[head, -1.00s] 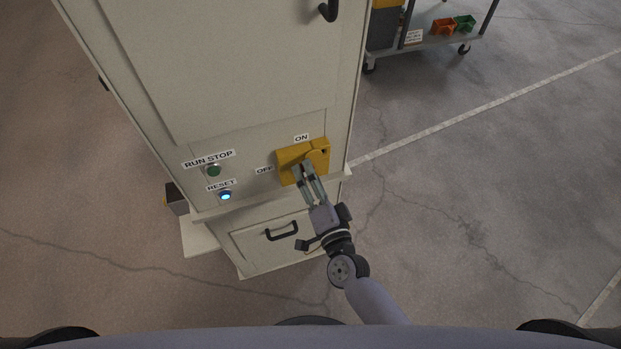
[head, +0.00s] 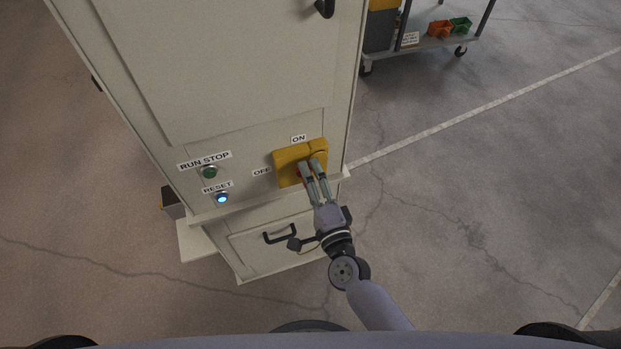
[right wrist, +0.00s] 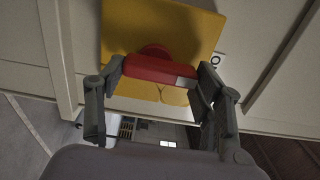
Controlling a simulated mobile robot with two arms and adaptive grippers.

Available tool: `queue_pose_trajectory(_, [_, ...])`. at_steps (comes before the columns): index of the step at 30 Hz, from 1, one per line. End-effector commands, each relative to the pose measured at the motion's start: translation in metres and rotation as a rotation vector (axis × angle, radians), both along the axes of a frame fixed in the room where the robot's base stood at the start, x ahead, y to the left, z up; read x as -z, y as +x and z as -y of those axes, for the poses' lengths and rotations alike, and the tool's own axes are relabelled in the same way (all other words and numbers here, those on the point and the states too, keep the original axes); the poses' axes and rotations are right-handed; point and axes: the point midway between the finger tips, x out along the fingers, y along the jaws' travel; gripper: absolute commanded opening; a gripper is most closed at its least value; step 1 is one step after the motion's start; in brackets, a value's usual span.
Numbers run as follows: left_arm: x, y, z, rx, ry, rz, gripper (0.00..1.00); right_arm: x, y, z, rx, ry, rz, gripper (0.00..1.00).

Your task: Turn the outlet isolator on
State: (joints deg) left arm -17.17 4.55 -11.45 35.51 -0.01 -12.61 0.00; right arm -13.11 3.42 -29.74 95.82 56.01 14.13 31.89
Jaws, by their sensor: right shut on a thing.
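The outlet isolator is a yellow plate (head: 287,157) on the front of the pale cabinet, with an ON label (head: 299,139) above it and an OFF label (head: 261,172) to its left. Its red handle (right wrist: 158,70) lies crosswise between the two fingers in the right wrist view. In the head view only a bit of red (head: 302,171) shows beside the fingers. My right gripper (head: 310,166) is shut on the handle, a finger at each end. The fingers hide which label the handle points to. My left gripper is not in view.
A green RUN STOP button (head: 209,172) and a lit blue RESET button (head: 222,198) sit left of the isolator. A ledge (head: 333,179) and a black drawer handle (head: 280,235) are below. A trolley (head: 425,45) stands behind. The floor at right is clear.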

Motion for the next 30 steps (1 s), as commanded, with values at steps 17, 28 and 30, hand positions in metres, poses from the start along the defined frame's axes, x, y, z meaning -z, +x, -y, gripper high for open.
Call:
queue_pose_trajectory(17, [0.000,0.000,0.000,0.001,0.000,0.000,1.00,0.000,0.000,0.000,0.000,0.003,-0.002,0.82])
queue_pose_trajectory(28, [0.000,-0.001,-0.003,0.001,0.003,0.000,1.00,0.001,-0.006,0.002,0.000,0.002,-0.002,0.82])
queue_pose_trajectory(30, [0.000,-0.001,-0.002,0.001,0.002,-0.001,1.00,0.001,-0.015,0.005,0.000,0.002,-0.003,0.82])
